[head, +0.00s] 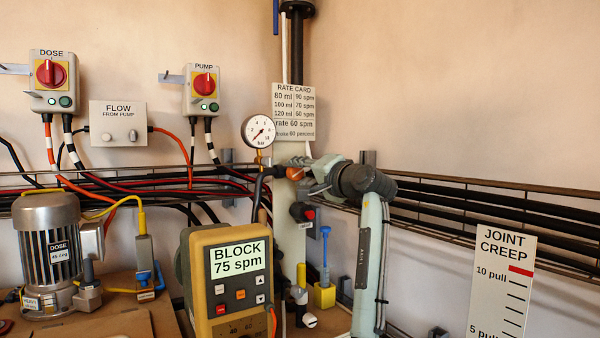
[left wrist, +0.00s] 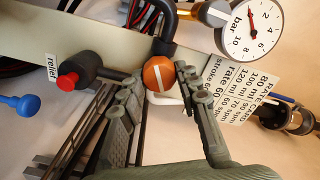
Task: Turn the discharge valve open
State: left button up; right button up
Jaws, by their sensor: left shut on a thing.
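An orange round knob (head: 295,173) with a white stripe sits on the black pipe beside the pale post. I take it to be the discharge valve's handle; no label for it is readable. In the left wrist view the knob (left wrist: 158,76) lies between the fingertips, its stripe running steeply. My left gripper (head: 308,171) reaches it from the right and is shut on it. The fingers hide part of its sides. A pressure gauge (head: 258,131) stands just above and left, its needle low on the dial. My right gripper is not in view.
The relief valve's red knob (left wrist: 67,82) is close below the orange knob. A rate card (head: 294,112) hangs above. A yellow pump box (head: 230,285) stands at front left. A cable rack (head: 480,215) runs along the wall at right.

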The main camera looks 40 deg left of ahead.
pick_arm(q)
jog(key=m, duration=0.5)
jog(key=shift+f+m, duration=0.1)
jog(key=shift+m, duration=0.3)
dwell(0.4)
jog(key=o, duration=1.1)
jog(key=shift+o, duration=0.2)
jog(key=shift+d, duration=0.15)
jog(key=v, duration=1.2)
